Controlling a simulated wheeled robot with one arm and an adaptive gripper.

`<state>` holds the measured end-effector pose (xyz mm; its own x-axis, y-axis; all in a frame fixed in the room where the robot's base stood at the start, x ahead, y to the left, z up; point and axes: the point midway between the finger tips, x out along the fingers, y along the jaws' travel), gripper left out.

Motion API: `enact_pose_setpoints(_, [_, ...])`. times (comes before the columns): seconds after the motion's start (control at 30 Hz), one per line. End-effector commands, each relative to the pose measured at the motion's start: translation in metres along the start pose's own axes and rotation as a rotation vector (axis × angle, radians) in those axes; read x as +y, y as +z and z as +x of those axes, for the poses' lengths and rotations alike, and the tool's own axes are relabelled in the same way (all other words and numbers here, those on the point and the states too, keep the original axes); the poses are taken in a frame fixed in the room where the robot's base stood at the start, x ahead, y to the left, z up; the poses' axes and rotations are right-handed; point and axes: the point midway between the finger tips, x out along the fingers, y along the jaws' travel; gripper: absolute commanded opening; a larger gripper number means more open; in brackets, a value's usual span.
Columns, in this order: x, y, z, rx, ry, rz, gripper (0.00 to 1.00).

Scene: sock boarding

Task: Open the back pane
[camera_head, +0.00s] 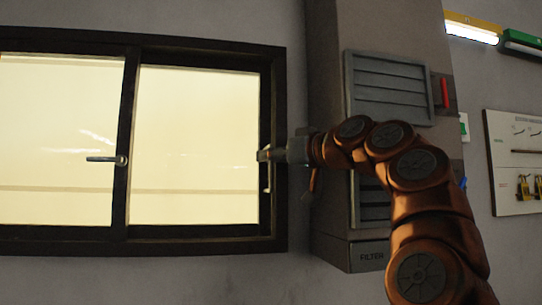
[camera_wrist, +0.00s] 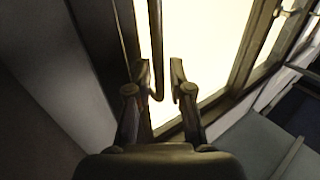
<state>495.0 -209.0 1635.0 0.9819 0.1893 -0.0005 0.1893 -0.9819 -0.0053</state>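A dark-framed window (camera_head: 125,213) with two bright panes fills the left of the head view. The left pane (camera_head: 60,110) has a horizontal lever handle (camera_head: 106,160) on the middle upright. The right pane (camera_head: 195,120) has a thin upright handle (camera_head: 267,180) at its right edge, partly hidden by my gripper (camera_head: 264,155). Which pane is the back one I cannot tell. In the wrist view my gripper (camera_wrist: 160,80) is open. The handle's thin bar (camera_wrist: 155,35) shows between its fingers, nearer the left one, with gaps visible on both sides.
A grey column with a louvred vent (camera_head: 390,88) and a "FILTER" label (camera_head: 371,256) stands just right of the window, behind my arm. A red lever (camera_head: 445,92) sits on its side. A white board with yellow padlocks (camera_head: 515,150) hangs at far right.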

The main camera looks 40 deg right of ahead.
Motion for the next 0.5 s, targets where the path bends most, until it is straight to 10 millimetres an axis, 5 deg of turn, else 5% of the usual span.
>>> enact_pose_setpoints(0.07, [0.0001, 0.0001, -0.0002, 0.0, 0.0, 0.0, 0.21])
enact_pose_setpoints(0.27, [0.0003, 0.0001, -0.0002, 0.0, 0.001, 0.0, 0.0])
enact_pose_setpoints(0.5, [0.0002, 0.0, -0.0003, 0.0, 0.0, 0.0, 0.0])
